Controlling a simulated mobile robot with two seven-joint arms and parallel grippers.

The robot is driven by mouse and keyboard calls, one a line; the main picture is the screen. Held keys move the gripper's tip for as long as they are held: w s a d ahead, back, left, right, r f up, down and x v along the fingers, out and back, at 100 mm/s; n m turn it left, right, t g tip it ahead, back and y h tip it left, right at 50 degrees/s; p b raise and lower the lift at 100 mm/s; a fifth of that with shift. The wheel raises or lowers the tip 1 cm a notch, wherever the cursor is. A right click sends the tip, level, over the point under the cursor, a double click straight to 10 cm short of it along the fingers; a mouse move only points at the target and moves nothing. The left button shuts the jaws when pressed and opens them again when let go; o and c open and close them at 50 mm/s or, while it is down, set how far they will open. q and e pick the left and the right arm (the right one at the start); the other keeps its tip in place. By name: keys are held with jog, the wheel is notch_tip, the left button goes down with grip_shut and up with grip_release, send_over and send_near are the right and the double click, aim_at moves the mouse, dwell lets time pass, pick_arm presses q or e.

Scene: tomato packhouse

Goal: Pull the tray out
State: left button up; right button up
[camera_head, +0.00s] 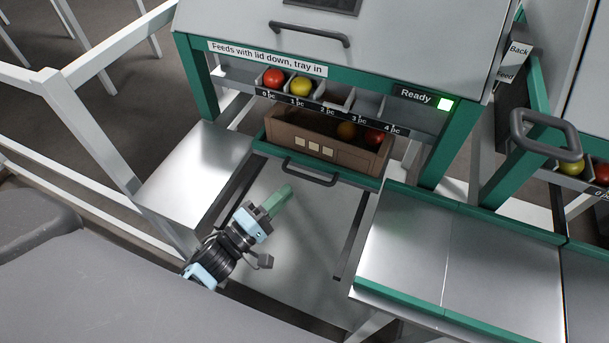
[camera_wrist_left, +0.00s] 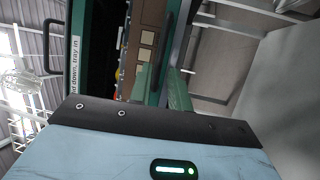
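The tray (camera_head: 262,148) has a green front edge and a dark bar handle (camera_head: 309,173), and sits in the bay under the machine. A brown crate (camera_head: 316,146) with a red and an orange tomato stands on it. My left gripper (camera_head: 281,196) is in front of the tray, just short of the handle at its left end and apart from it. In the left wrist view its two green fingers (camera_wrist_left: 163,88) stand apart with nothing between them, and the handle (camera_wrist_left: 178,35) shows beyond them. My right gripper is in neither view.
The lid (camera_head: 365,45) with its own handle is down above a row of numbered tomato slots. Metal side tables (camera_head: 195,175) flank the bay, and a slotted plate (camera_head: 305,225) lies clear in front.

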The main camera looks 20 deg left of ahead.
aim_at(305, 175)
pick_arm(q)
jog(key=x, duration=0.7)
grip_shut()
